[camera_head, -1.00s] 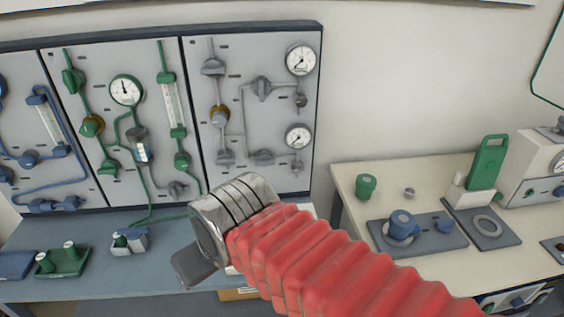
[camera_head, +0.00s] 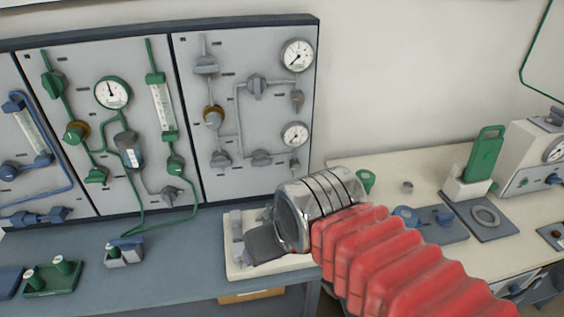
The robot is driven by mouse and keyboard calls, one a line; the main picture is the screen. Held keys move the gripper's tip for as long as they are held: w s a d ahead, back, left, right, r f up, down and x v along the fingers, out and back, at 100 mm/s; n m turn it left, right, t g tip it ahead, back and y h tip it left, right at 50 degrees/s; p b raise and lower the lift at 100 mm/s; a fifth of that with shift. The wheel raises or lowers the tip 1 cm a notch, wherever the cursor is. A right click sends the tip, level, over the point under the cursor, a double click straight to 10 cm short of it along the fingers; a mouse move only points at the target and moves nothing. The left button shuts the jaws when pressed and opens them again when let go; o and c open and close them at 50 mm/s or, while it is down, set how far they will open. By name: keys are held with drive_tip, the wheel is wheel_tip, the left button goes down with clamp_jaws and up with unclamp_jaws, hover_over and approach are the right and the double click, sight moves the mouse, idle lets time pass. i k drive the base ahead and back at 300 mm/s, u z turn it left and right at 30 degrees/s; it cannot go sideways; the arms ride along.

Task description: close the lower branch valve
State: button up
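The right grey panel (camera_head: 225,180) on the wall has two branches of thin pipe. The lower branch valve (camera_head: 262,158) is a small grey valve on the lower pipe, left of the lower gauge (camera_head: 295,134). Its handle looks roughly in line with the pipe, but is too small to be sure. The upper branch valve (camera_head: 257,85) has its handle roughly upright. My gripper (camera_head: 262,244) is below the lower branch valve, in front of a white tray on the bench, apart from the panel. Its fingers are dark and seen edge-on, so their opening is hidden.
A white tray (camera_head: 236,262) lies on the blue-grey bench (camera_head: 170,270) behind my gripper. The green-piped panel (camera_head: 75,195) stands to the left. A pale table (camera_head: 440,262) at right holds a green device (camera_head: 484,155) and several small items.

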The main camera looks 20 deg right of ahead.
sight(260, 160)
drive_tip(key=u, duration=0.2)
drive_tip(key=k, duration=1.35)
drive_tip(key=u, duration=0.9)
drive_tip(key=i, duration=1.3)
drive_tip(key=z, duration=0.55)
drive_tip(key=i, duration=0.7)
drive_tip(key=z, duration=0.45)
